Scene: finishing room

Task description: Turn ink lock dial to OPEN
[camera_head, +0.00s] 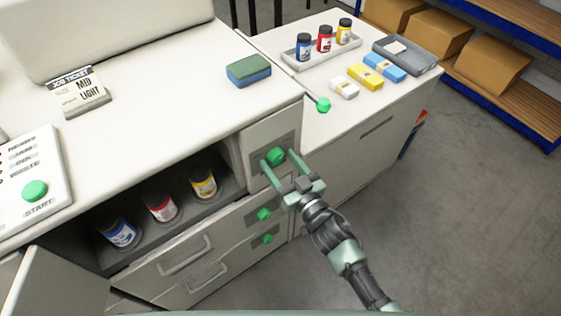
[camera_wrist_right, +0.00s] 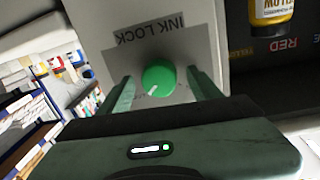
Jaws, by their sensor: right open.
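The ink lock dial (camera_head: 276,156) is a green round knob on a grey plate on the cabinet's front panel. In the right wrist view the dial (camera_wrist_right: 158,77) has a white pointer mark aimed to the lower left, under the words INK LOCK, which appear upside down. My right gripper (camera_head: 270,164) is open, with its two fingers on either side of the dial; whether they touch it I cannot tell. In the right wrist view, the right gripper (camera_wrist_right: 160,95) shows a gap between each finger and the dial. My left gripper is not in view.
Blue, red and yellow ink bottles (camera_head: 161,206) stand in the open compartment left of the dial. Two more green knobs (camera_head: 265,214) sit below it. A sponge (camera_head: 249,70) lies on top.

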